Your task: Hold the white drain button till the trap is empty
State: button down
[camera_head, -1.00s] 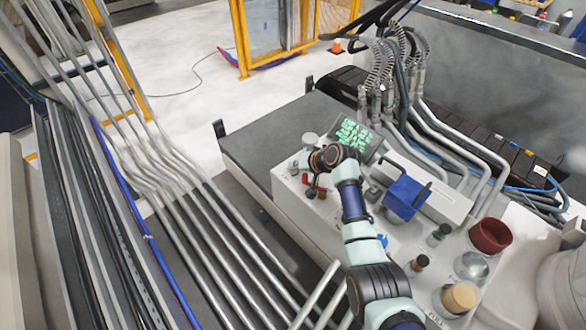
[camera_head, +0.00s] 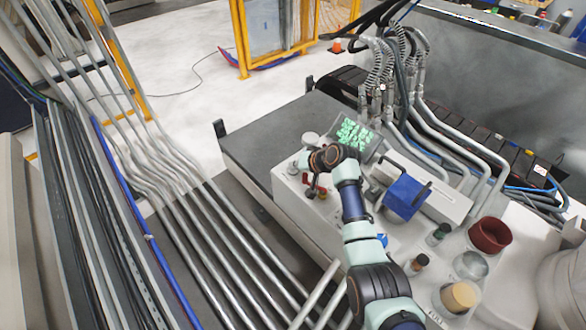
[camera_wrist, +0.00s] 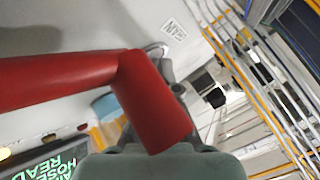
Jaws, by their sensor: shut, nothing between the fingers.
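My gripper (camera_head: 312,184) points down at the left end of the white console (camera_head: 345,215), beside small red and dark fittings (camera_head: 323,193). It is small there and partly hidden by my wrist. In the wrist view, its grey body fills the bottom, and dark finger parts show behind a large red bent bar (camera_wrist: 150,100). The gripper is shut with nothing seen in it. I cannot make out the white drain button or the trap in either view, nor whether the fingertips touch anything. A screen with green text (camera_head: 356,134) stands behind my wrist; it also shows in the wrist view (camera_wrist: 50,165).
A blue box-shaped part (camera_head: 407,197) stands right of my arm. A dark red cup (camera_head: 490,235), a tan-topped jar (camera_head: 459,297) and small knobs sit along the console's right side. Hoses (camera_head: 400,85) rise behind. Metal pipes (camera_head: 215,240) run along the left.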

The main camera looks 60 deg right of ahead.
aim_at(295, 171)
jog(key=shift+f, duration=0.1)
jog(key=shift+s+a+r+p, duration=0.15)
jog(key=shift+r+p, duration=0.8)
jog(key=shift+p, duration=0.15)
jog(key=shift+r, duration=0.1)
jog(key=shift+r, duration=0.1)
notch_tip(295, 171, up, 5)
jog(key=p, duration=0.5)
